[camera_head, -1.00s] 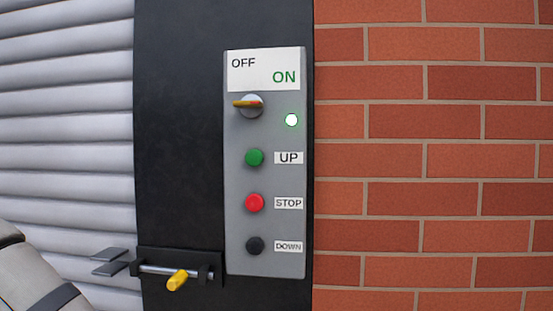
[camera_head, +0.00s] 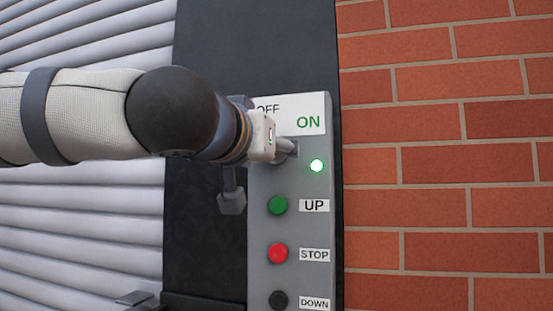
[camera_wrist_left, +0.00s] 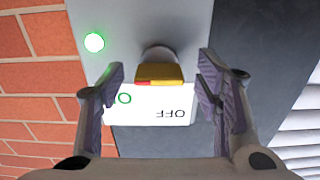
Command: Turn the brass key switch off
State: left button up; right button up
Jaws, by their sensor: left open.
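The brass key switch (camera_wrist_left: 159,74) shows in the left wrist view as a flat brass bar with a red mark, on a round grey stem. It is hidden behind my arm in the head view. My left gripper (camera_wrist_left: 161,82) is open, with one finger on each side of the brass bar and visible gaps between. In the head view my left gripper (camera_head: 284,150) is at the top of the grey control panel (camera_head: 258,232), just under the OFF/ON label (camera_head: 311,108). The green indicator lamp (camera_head: 317,166) is lit. My right gripper is not in view.
Below the switch are a green UP button (camera_head: 278,205), a red STOP button (camera_head: 278,253) and a black DOWN button (camera_head: 278,300). A brick wall (camera_head: 440,160) stands to the right, a ribbed shutter (camera_head: 80,235) to the left.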

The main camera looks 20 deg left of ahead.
pick_arm(q)
jog(key=shift+w+f, duration=0.1)
jog(key=shift+w, duration=0.45)
jog(key=shift+s+r, duration=0.1)
jog(key=shift+r, duration=0.2)
jog(key=c, duration=1.2)
jog(key=shift+o, duration=0.2)
